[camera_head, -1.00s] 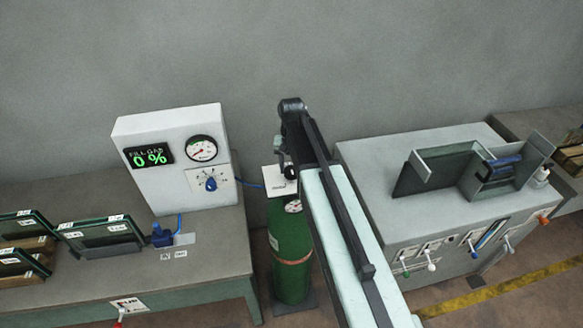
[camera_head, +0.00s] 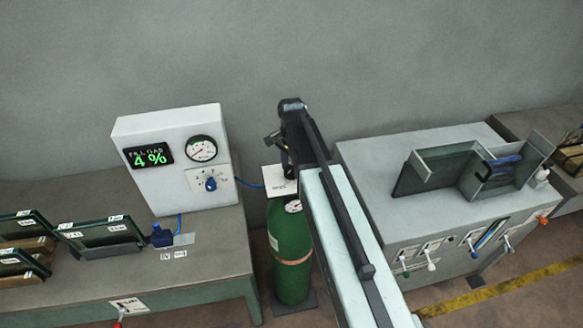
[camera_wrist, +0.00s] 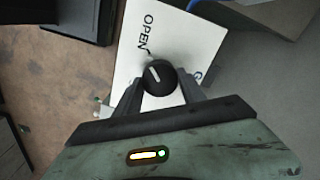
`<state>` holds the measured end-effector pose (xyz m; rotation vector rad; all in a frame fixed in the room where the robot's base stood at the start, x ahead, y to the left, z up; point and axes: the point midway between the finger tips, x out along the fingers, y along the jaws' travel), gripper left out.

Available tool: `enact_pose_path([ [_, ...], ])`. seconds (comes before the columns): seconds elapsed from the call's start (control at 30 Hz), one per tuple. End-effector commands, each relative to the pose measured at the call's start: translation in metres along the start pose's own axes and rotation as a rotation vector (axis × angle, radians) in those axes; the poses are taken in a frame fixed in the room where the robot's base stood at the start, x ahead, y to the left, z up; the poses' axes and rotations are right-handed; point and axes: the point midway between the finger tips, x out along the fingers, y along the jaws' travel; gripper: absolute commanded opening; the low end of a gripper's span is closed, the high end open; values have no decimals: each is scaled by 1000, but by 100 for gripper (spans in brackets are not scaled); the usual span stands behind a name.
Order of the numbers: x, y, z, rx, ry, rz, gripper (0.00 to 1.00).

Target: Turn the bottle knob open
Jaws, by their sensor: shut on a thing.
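The bottle knob (camera_wrist: 160,77) is round and black with a white pointer line, in the middle of the wrist view. It sits in front of a white plate (camera_wrist: 183,36) lettered OPEN. My gripper (camera_wrist: 160,88) is shut on the knob, with one finger at each side. The pointer line slants to the upper left, roughly towards the lettering. In the head view the green gas bottle (camera_head: 291,240) stands on the floor between two benches. My arm hides the knob there. The white plate (camera_head: 272,182) shows at the bottle top.
A grey cabinet (camera_head: 370,150) stands close at right.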

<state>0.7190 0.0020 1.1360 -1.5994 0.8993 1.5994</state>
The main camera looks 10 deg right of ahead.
Motion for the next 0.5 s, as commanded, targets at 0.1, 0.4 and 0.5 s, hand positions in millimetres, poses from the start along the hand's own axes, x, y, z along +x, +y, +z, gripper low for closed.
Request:
enact_pose_path([
  [0.1, 0, 0, 0, 24, 0, 0, 7],
  [0.4, 0, 0, 0, 41, 0, 0, 7],
  [0.5, 0, 0, 0, 41, 0, 0, 7],
])
